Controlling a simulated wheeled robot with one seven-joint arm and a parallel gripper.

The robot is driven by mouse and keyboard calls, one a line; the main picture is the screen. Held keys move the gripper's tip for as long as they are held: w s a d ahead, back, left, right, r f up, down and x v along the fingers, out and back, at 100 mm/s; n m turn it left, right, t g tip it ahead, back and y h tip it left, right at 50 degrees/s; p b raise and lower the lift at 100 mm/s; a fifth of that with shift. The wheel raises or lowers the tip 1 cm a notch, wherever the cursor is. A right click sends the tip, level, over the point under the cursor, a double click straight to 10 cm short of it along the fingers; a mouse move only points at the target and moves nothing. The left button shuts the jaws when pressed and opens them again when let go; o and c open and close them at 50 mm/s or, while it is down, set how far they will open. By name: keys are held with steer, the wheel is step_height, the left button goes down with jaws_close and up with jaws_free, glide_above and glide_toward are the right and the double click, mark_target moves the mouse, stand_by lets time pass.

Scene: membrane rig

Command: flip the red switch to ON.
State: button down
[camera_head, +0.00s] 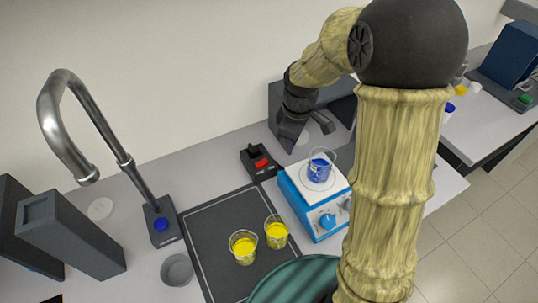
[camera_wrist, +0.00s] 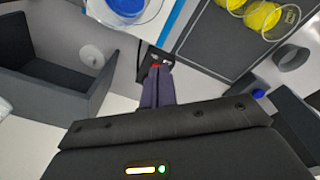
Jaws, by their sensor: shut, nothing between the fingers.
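The red switch (camera_head: 261,163) sits on a small black box (camera_head: 248,154) at the back of the counter, left of the blue hotplate. In the wrist view, the red switch (camera_wrist: 154,67) shows just beyond my fingertips on its black box (camera_wrist: 167,58). My gripper (camera_wrist: 158,74) is shut and empty, its dark fingers together and pointing at the switch. In the head view, my gripper (camera_head: 288,139) is up and to the right of the switch. The fingertips partly cover the box in the wrist view, and I cannot tell whether they touch the switch.
The blue hotplate (camera_head: 303,208) carries a beaker of blue liquid (camera_head: 320,170). Two beakers of yellow liquid (camera_head: 243,248) stand on the dark mat (camera_head: 215,225). A steel tap (camera_head: 110,140) rises at left. A dark grey bin (camera_wrist: 45,85) stands near my gripper.

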steer(key=w+a+f+n+g, duration=0.1)
steer(key=w+a+f+n, duration=0.1)
steer(key=w+a+n, duration=0.4)
steer(key=w+n, duration=0.2)
steer(key=n, duration=0.2)
steer(key=shift+w+f, duration=0.25)
steer(key=shift+f, duration=0.05)
steer(key=p, duration=0.3)
glide_above(267, 162)
steer(key=a, duration=0.1)
steer(key=shift+g, duration=0.3)
steer(key=f, duration=0.9)
steer(key=shift+s+a, duration=0.1)
steer(key=shift+s, duration=0.15)
steer(key=f, duration=0.1)
steer(key=f+p, duration=0.1)
steer(key=d+f, duration=0.1)
steer(key=shift+w+f, duration=0.1)
steer(key=shift+w, duration=0.15)
steer(key=shift+w+d+f+y+p, duration=0.1)
steer(key=shift+d+f+y+p, duration=0.2)
steer(key=shift+f, duration=0.4)
steer(key=shift+f, duration=0.15)
